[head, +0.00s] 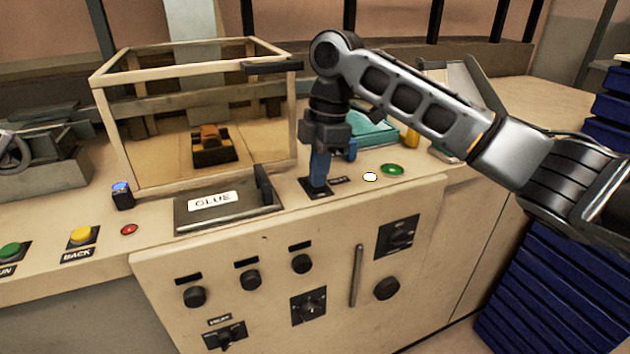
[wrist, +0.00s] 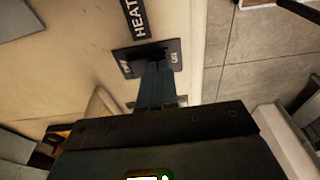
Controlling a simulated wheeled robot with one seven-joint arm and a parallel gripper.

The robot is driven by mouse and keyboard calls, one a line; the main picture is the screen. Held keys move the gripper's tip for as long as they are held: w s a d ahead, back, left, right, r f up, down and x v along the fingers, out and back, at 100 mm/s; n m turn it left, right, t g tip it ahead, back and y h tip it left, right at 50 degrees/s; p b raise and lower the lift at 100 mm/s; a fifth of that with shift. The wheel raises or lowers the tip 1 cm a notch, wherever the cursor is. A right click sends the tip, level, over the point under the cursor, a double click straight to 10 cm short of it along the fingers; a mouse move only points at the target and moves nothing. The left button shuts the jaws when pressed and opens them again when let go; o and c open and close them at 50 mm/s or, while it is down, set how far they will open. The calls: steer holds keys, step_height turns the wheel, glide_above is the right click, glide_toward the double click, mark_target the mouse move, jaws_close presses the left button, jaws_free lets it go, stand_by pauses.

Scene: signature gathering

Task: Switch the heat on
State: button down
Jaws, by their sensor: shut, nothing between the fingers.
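The heat switch is a black plate with a dark slot on top of the beige console (head: 440,190). In the wrist view the plate (wrist: 173,47) has the label HEAT (wrist: 133,15) beside it, OFF marked at its left end and ON at its right. The plate also shows in the head view (head: 316,193). My gripper (head: 319,183) points down at the plate with its blue fingers shut and nothing between them. In the wrist view the fingertips (wrist: 155,66) overlap the slot. They hide the lever, so its position and any contact cannot be told.
A GLUE-labelled lid (head: 228,217) and a wooden-framed clear box (head: 195,110) are left of my gripper. A green button (head: 392,169) and a teal object (head: 372,130) are to its right. Knobs (head: 302,264) and another switch (head: 225,336) are on the front panel.

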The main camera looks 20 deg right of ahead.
steer(key=shift+r, duration=0.15)
step_height(320, 180, up, 7)
steer(key=p, duration=0.6)
steer(key=shift+s, duration=0.15)
stand_by(0.5)
